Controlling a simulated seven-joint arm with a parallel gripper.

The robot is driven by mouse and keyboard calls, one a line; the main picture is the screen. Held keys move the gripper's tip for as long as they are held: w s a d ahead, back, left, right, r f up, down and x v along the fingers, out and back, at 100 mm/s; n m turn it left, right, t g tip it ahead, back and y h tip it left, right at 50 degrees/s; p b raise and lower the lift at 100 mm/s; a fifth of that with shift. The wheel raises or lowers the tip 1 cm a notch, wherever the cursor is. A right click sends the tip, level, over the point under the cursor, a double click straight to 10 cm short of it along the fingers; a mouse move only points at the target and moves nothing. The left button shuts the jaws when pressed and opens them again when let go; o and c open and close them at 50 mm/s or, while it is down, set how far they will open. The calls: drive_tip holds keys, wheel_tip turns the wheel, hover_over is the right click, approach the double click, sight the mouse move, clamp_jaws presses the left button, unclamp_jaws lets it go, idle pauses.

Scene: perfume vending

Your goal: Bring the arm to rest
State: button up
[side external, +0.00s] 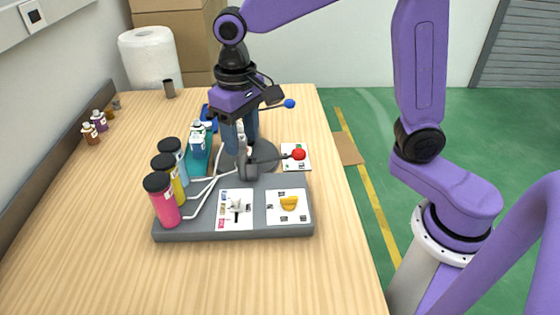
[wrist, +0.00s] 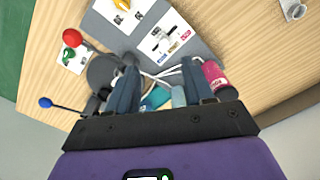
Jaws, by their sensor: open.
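My purple arm reaches over the wooden table from the right. My gripper (side external: 240,145) points down over the back of the grey vending base (side external: 260,225), beside the round dark stand with the red-ball lever (side external: 299,154) and the blue-ball lever (side external: 289,103). In the wrist view my gripper (wrist: 160,75) has its two blue fingers apart, with nothing visible held between them. The fingertips partly hide the stand in the side view, so I cannot tell whether they touch it.
Pink (side external: 161,200), yellow (side external: 168,180) and blue (side external: 173,160) bottles stand at the base's left. A teal tray (side external: 198,165) holds small bottles behind them. Small brown bottles (side external: 91,134) stand at the far left. A paper roll (side external: 150,58) stands at the back. The table's front left is clear.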

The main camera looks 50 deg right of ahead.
drive_tip(key=s+d+f+n, duration=0.2)
drive_tip(key=s+d+n, duration=0.3)
drive_tip(key=s, duration=0.6)
drive_tip(key=s+d+f+n, duration=0.2)
drive_tip(key=s+d+n, duration=0.4)
drive_tip(key=s, duration=0.6)
drive_tip(key=shift+d, duration=0.95)
drive_tip(key=shift+w, duration=0.1)
idle(0.6)
